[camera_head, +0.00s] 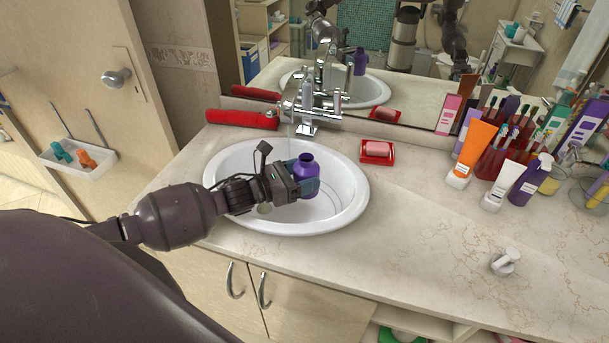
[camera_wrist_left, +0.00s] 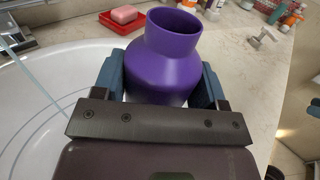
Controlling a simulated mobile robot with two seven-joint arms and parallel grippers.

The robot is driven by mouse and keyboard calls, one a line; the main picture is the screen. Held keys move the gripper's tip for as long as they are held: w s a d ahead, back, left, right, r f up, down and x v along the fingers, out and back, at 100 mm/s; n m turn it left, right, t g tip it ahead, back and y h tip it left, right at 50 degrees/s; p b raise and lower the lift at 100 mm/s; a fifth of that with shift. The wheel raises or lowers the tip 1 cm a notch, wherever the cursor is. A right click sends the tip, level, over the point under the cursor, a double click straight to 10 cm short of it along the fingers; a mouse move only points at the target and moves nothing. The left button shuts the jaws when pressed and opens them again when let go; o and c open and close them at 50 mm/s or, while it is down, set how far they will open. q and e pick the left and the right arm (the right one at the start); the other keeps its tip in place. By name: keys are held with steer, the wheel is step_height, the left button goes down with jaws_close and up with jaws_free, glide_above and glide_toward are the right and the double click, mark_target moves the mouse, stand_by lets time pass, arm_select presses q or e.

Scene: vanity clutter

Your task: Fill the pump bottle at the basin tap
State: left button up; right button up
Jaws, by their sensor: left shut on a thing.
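My left gripper (camera_head: 300,185) is shut on the purple pump bottle (camera_head: 306,170) and holds it upright over the white basin (camera_head: 354,205). The bottle's neck is open, with no pump on it. In the left wrist view the bottle (camera_wrist_left: 165,68) sits between both fingers (camera_wrist_left: 160,85). The chrome tap (camera_head: 307,112) stands behind the basin, and a thin water stream runs from it. In the left wrist view the stream (camera_wrist_left: 37,80) falls to the left of the bottle, apart from its mouth. A white pump top (camera_head: 504,262) lies on the counter at right. My right gripper is not seen.
A red soap dish (camera_head: 377,152) with pink soap sits right of the tap, and a red rolled item (camera_head: 242,119) lies left of it. Tubes, bottles and a brush holder crowd the counter's back right.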

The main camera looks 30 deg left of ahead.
arm_select(q)
steer(key=w+a+f+b, duration=0.4)
steer(key=w+a+b, duration=0.5)
steer(key=w+a, duration=0.1)
steer(key=shift+w+a+f+b, duration=0.2)
steer(key=shift+a+b, duration=0.1)
steer(key=shift+a, duration=0.6)
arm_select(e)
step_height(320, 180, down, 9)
arm_select(q)
steer(key=shift+s, duration=0.1)
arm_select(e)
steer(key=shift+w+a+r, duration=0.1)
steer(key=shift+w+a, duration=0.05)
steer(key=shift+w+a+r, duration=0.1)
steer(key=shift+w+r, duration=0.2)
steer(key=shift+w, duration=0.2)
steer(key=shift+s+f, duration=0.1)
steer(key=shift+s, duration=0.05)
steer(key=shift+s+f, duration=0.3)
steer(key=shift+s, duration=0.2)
